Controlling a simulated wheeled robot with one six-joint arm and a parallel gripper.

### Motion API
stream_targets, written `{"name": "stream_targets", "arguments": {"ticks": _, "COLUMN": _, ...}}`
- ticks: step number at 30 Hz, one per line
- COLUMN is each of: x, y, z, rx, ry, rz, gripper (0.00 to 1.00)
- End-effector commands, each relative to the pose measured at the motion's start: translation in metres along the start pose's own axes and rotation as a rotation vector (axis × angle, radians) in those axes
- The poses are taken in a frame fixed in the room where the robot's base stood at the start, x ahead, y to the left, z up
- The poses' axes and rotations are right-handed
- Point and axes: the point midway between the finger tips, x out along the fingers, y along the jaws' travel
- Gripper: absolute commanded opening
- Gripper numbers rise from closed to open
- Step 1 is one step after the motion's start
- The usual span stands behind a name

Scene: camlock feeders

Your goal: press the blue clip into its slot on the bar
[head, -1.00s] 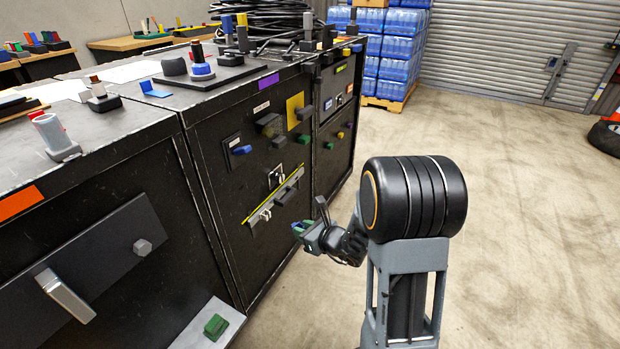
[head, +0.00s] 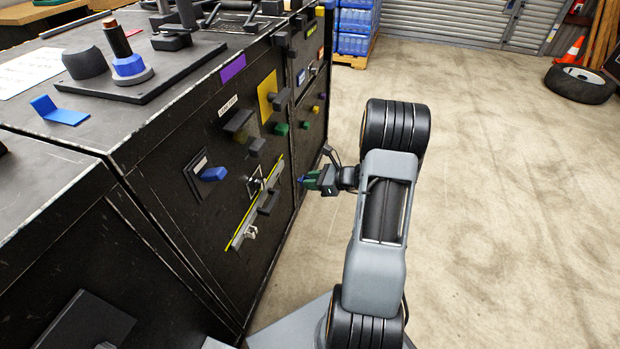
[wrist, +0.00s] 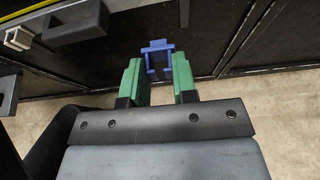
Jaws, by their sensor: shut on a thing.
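The blue clip (head: 301,180) is at the tip of my gripper (head: 312,181), in front of the black cabinet's face. In the wrist view, the green fingers of my gripper (wrist: 158,78) are on both sides of the blue clip (wrist: 158,47), which has a crosspiece and two prongs. My gripper is shut on the clip. The bar (head: 240,234) runs slantwise in the head view along a yellow line on the cabinet front. A pale clip (head: 250,233) sits near its lower end. The clip is apart from the bar, to its right in the head view. I cannot make out the slot.
A dark handle (head: 268,202) sticks out by the bar. A blue knob (head: 213,174), a yellow plate (head: 267,97) and dark blocks also stand on the cabinet front. A tyre (head: 580,85) and cone (head: 570,50) lie far right. The floor right of my arm is clear.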

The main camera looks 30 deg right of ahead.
Motion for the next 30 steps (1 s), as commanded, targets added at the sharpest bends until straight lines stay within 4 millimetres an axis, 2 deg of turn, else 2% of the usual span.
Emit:
{"name": "stream_targets", "arguments": {"ticks": 7, "x": -0.001, "y": 0.0, "z": 0.0, "rx": -0.001, "ry": -0.001, "rz": 0.008, "gripper": 0.0}}
{"name": "stream_targets", "arguments": {"ticks": 21, "x": 0.032, "y": 0.0, "z": 0.013, "rx": -0.001, "ry": 0.0, "rz": 0.005, "gripper": 0.0}}
{"name": "stream_targets", "arguments": {"ticks": 30, "x": 0.047, "y": 0.0, "z": 0.019, "rx": -0.001, "ry": -0.001, "rz": 0.004, "gripper": 0.0}}
